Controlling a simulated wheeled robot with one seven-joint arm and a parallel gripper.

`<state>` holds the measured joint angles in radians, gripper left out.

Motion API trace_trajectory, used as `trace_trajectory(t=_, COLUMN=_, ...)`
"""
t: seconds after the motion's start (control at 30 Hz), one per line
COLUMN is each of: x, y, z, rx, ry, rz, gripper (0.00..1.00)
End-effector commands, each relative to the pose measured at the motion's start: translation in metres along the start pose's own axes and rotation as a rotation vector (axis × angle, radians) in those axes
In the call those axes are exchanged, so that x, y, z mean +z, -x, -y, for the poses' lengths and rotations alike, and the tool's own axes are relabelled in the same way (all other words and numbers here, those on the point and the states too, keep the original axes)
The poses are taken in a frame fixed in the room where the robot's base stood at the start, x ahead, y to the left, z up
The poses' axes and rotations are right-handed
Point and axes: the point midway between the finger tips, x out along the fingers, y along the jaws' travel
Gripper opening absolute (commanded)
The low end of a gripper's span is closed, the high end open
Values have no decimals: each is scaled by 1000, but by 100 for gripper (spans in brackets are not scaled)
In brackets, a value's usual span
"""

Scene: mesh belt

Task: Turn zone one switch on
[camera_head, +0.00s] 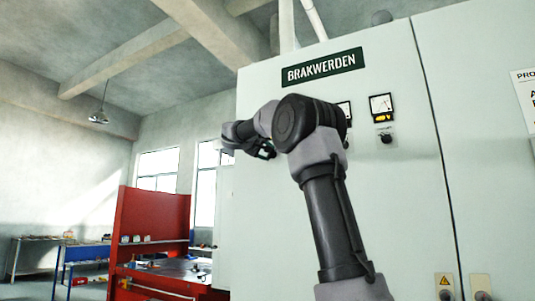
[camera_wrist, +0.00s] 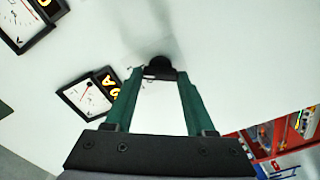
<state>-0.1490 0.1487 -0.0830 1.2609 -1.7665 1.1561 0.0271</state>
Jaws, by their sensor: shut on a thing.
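In the wrist view, the two green fingers of my gripper (camera_wrist: 159,74) reach forward to a small black knob (camera_wrist: 158,62) on the pale cabinet panel. The fingertips are closed on this knob, one on each side. A dial meter (camera_wrist: 84,95) with a yellow readout sits beside the knob. Which way the knob points is hidden by the fingertips. In the head view, my arm covers the part of the panel where this knob is, and no zone label can be read.
The tall pale cabinet (camera_head: 400,220) carries a "BRAKWERDEN" sign (camera_head: 322,67). A right-hand meter (camera_head: 381,104) has its own black knob (camera_head: 386,138) below it. Another meter is partly behind my arm. A red workbench (camera_head: 150,230) stands left of the cabinet.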

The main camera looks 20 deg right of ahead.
Motion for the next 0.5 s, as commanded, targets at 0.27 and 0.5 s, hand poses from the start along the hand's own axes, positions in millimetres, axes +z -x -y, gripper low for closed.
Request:
trace_trajectory(t=0.27, x=0, y=0, z=1, rx=-3, ry=-4, rz=2, gripper=0)
trace_trajectory(t=0.5, x=0, y=0, z=1, rx=-2, ry=-3, rz=2, gripper=85)
